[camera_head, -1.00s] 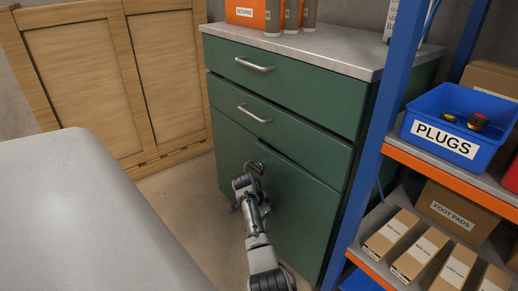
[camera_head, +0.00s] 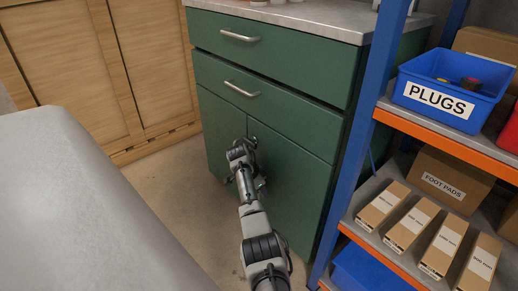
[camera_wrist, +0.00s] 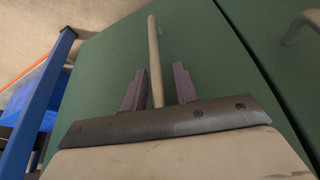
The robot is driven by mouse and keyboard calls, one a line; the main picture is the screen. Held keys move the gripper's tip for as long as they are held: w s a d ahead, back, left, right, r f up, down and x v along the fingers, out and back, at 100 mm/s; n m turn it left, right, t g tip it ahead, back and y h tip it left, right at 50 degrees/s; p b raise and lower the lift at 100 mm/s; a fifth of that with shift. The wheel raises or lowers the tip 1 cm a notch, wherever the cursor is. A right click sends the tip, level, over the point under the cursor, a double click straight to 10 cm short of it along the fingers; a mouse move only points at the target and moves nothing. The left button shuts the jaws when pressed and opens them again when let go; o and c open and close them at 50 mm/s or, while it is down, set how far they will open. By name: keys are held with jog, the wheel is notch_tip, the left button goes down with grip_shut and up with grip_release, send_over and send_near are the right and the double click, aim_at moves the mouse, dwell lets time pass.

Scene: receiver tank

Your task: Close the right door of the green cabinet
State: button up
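The green cabinet (camera_head: 275,83) stands ahead, with two drawers above two doors. Its right door (camera_head: 299,185) looks close to flush with the front; I cannot tell whether a small gap remains. It fills much of the wrist view (camera_wrist: 215,85). The left door (camera_head: 218,127) lies beside it across a dark seam. My gripper (camera_head: 243,150) is at the upper left part of the right door. In the wrist view its two fingers (camera_wrist: 158,88) are apart, one on each side of the right door's bar handle (camera_wrist: 154,50). In the head view my gripper hides this handle.
A blue-and-orange shelf rack (camera_head: 358,150) stands close on the right, with a blue PLUGS bin (camera_head: 450,92) and several cardboard boxes. Wooden panels (camera_head: 75,70) stand at the back left. A grey surface (camera_head: 70,200) fills the left foreground. Bare floor shows between.

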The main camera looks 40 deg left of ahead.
jog(key=shift+s, duration=0.1)
jog(key=p+v, duration=0.4)
jog(key=v, duration=0.9)
jog(key=shift+r, duration=0.4)
jog(key=shift+s, duration=0.1)
